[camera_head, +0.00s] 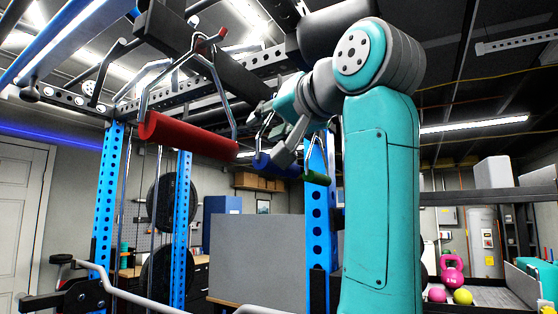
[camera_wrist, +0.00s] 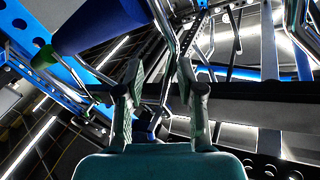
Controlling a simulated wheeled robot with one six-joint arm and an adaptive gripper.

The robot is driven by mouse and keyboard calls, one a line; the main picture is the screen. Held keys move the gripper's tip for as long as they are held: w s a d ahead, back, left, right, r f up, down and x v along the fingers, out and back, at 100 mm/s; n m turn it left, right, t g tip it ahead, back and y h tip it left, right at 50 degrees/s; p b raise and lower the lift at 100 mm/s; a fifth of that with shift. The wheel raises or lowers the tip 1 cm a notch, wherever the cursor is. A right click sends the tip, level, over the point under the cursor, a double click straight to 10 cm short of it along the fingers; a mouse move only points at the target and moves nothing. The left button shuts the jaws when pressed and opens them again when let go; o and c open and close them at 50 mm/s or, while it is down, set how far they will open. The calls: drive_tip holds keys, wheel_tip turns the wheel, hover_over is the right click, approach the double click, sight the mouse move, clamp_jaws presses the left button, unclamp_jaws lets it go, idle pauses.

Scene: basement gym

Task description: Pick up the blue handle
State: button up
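The blue handle (camera_head: 263,161) hangs from a chrome bracket at the rack, partly hidden by my gripper in the head view. In the wrist view the blue handle (camera_wrist: 85,22) is a thick blue cylinder at the upper left, cut off by the top edge. My gripper (camera_wrist: 158,68) is open, with its two fingers apart. The handle's blue grip lies left of the fingers and not between them. A chrome bar of the bracket (camera_wrist: 162,28) runs down close to the fingertips; I cannot tell if it touches them.
A large red handle (camera_head: 188,135) hangs to the left, and a green handle (camera_head: 315,178) hangs just right of the blue one. Blue perforated rack posts (camera_head: 108,195) and overhead rack beams surround the gripper closely. A grey panel (camera_head: 256,255) stands below.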

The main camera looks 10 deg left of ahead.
clamp_jaws()
drive_tip(key=shift+r, duration=0.15)
drive_tip(key=shift+r, duration=0.6)
drive_tip(key=w+d+f+v, duration=0.1)
drive_tip(key=v, duration=0.9)
drive_tip(key=d+f+v, duration=0.1)
drive_tip(key=v, duration=1)
drive_tip(key=shift+w+f, duration=0.25)
drive_tip(key=shift+w, duration=0.1)
